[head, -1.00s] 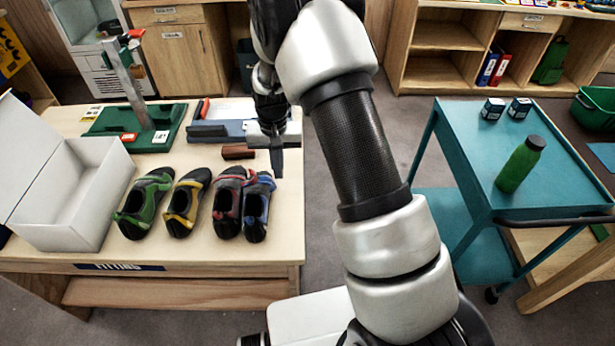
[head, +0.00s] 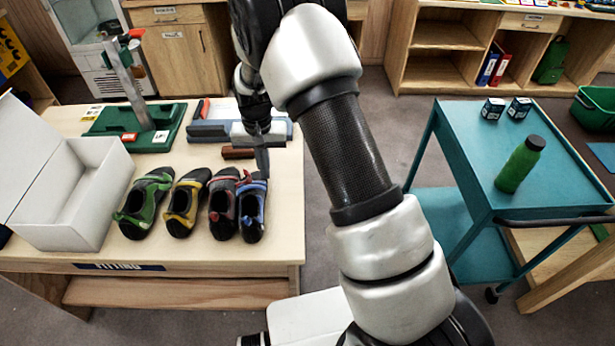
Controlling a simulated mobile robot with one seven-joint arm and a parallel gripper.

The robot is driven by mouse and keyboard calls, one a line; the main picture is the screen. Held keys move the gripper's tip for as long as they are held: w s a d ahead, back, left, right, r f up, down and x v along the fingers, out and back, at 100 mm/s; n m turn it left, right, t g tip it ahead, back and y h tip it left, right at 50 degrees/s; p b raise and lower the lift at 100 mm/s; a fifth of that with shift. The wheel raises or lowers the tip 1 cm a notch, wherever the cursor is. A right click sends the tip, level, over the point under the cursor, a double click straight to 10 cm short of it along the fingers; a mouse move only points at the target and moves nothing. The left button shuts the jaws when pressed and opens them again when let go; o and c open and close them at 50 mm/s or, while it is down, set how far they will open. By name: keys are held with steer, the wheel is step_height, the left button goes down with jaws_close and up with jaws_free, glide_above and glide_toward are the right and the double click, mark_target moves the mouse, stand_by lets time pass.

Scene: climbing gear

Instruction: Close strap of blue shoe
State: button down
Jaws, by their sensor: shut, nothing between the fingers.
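The blue shoe (head: 251,212) is the rightmost in a row of shoes on the light wooden table. It is dark with blue trim, with its opening facing up. A blue strap or band (head: 250,187) shows across its far part; whether it is fastened is too small to tell. My gripper (head: 263,172) is shut and empty, pointing down at the far right end of the blue shoe. Its fingertips overlap the shoe's far edge in the picture; I cannot tell whether they touch it.
The red shoe (head: 222,212) stands close at the blue shoe's left, then the yellow shoe (head: 183,207) and green shoe (head: 143,209). A brown block (head: 237,153) lies just behind. An open white box (head: 75,210) stands at left. The table is clear to the right.

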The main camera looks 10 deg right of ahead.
steer(key=shift+f, duration=0.15)
stand_by(0.4)
steer(key=shift+f+b, duration=1)
steer(key=shift+f, duration=0.25)
steer(key=shift+f, duration=0.1)
step_height(320, 180, up, 7)
steer(key=p, duration=0.4)
stand_by(0.5)
